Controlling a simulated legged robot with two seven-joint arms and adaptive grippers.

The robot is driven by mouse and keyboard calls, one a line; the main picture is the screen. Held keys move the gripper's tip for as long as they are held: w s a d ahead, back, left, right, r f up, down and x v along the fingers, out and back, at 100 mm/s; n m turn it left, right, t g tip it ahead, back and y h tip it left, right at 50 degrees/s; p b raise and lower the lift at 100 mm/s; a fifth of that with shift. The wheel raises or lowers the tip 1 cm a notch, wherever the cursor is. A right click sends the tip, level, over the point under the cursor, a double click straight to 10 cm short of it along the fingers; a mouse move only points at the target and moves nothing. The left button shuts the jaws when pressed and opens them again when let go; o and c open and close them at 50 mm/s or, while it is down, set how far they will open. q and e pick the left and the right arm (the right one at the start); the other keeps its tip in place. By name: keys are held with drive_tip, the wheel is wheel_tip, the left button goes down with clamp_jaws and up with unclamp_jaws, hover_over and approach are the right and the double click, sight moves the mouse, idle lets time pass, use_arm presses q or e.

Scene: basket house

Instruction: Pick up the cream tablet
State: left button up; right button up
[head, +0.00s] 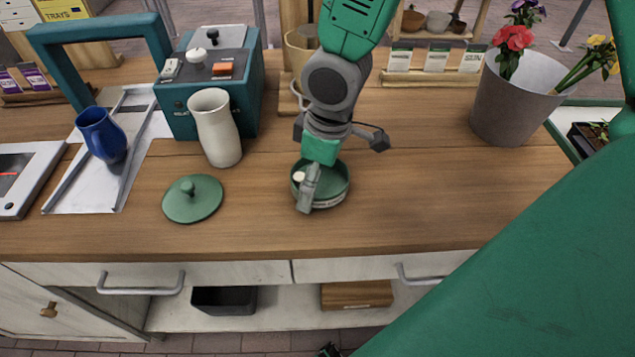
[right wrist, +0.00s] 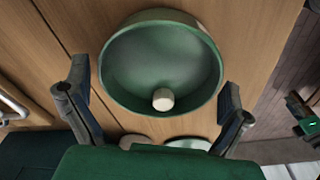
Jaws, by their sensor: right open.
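The cream tablet (head: 299,176) is a small pale cylinder inside a round green dish (head: 335,197) with a label on its outer wall. In the right wrist view the tablet (right wrist: 163,99) lies on the dish floor, near the side closest to the gripper's palm. My right gripper (head: 342,165) is over the dish, its fingers spread open and empty. In the right wrist view the fingers (right wrist: 152,78) stand to either side of the dish (right wrist: 160,20), with the tablet between them and apart from both. My left gripper does not show.
A green lid (head: 193,203) lies left of the dish, with a cream vase (head: 217,135) behind it. A teal machine (head: 240,110) and a blue jug (head: 103,135) stand farther left. A grey flower pot (head: 512,105) stands at right. The wooden counter right of the dish is clear.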

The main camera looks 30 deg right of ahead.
drive_tip(key=shift+a+r, duration=0.1)
drive_tip(key=shift+s+d, duration=0.1)
drive_tip(key=shift+d, duration=0.1)
drive_tip(key=c, duration=1.3)
